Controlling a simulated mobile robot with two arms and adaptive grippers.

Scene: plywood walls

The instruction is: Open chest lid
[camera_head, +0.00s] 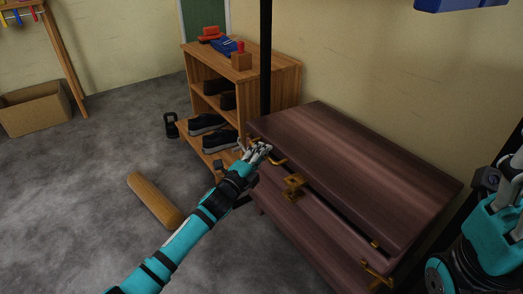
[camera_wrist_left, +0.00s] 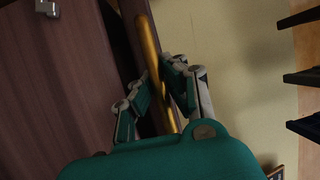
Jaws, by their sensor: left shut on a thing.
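The chest is dark brown wood and stands against the wall at the right in the head view. Its lid (camera_head: 360,165) lies nearly flat, with a dark gap along its front edge above the chest front (camera_head: 310,225). A brass latch (camera_head: 293,186) sits at the middle of the front. A brass handle (camera_head: 279,161) is near the left end and another (camera_head: 377,273) near the right end. My left gripper (camera_head: 262,150) is shut on the left brass handle; the wrist view shows the brass bar (camera_wrist_left: 149,45) between its fingers (camera_wrist_left: 157,90). My right arm shows at the right edge; its fingers are unclear.
A wooden shelf (camera_head: 285,75) with shoes stands just left of the chest, beside a black post (camera_head: 265,60). A wooden log (camera_head: 153,200) and a kettlebell (camera_head: 171,126) are on the grey floor. A cardboard box (camera_head: 35,108) is far left.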

